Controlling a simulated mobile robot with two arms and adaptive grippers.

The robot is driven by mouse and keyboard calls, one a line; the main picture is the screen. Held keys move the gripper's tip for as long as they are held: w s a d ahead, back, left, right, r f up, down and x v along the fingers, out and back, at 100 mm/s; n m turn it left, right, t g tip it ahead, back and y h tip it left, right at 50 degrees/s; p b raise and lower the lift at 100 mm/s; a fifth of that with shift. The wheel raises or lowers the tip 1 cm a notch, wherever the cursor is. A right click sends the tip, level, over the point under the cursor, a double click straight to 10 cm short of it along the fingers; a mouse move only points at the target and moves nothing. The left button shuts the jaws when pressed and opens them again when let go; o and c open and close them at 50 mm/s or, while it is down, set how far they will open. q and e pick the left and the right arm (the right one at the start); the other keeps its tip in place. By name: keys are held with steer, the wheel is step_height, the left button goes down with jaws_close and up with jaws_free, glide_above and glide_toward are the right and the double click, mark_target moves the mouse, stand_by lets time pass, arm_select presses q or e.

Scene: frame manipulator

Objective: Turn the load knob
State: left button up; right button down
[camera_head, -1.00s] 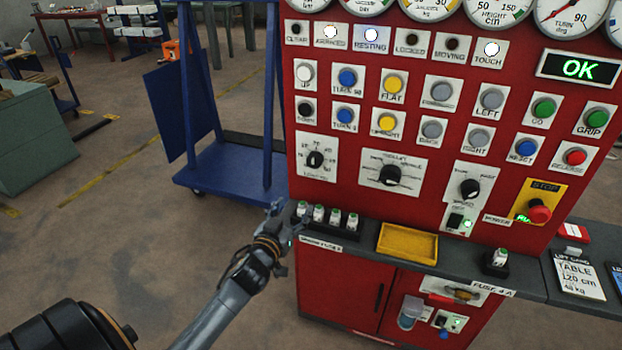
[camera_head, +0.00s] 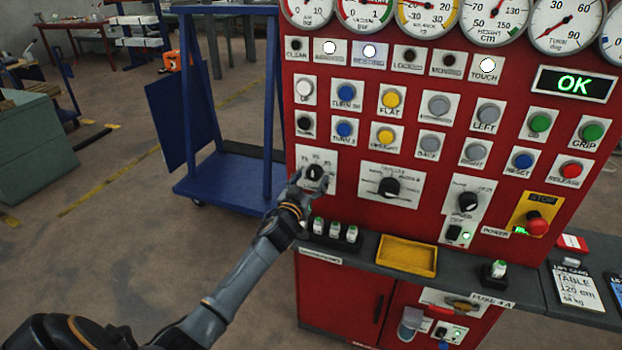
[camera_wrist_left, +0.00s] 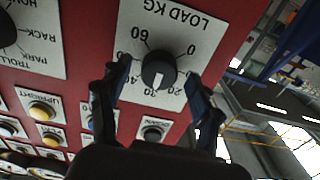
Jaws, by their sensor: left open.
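The load knob is a black dial (camera_head: 313,172) on a white plate at the lower left of the red panel. In the left wrist view the load knob (camera_wrist_left: 159,69) sits on its plate marked "LOAD KG", with its white pointer line toward the 20 to 30 marks. My left gripper (camera_head: 308,184) is at the plate and hides part of it. In the wrist view my left gripper (camera_wrist_left: 155,85) is open, with one finger on each side of the knob and visible gaps between. My right gripper is not in view.
The trolley knob (camera_head: 388,187) is to the right of the load plate. Buttons fill the panel above. A shelf below holds fuses (camera_head: 335,230) and a yellow tray (camera_head: 407,255). A blue cart (camera_head: 228,180) stands to the left.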

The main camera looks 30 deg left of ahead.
arm_select(q)
steer(key=shift+w, duration=0.3)
steer(key=c, duration=1.1)
steer(key=shift+c, duration=0.2)
steer(key=shift+m, duration=0.3)
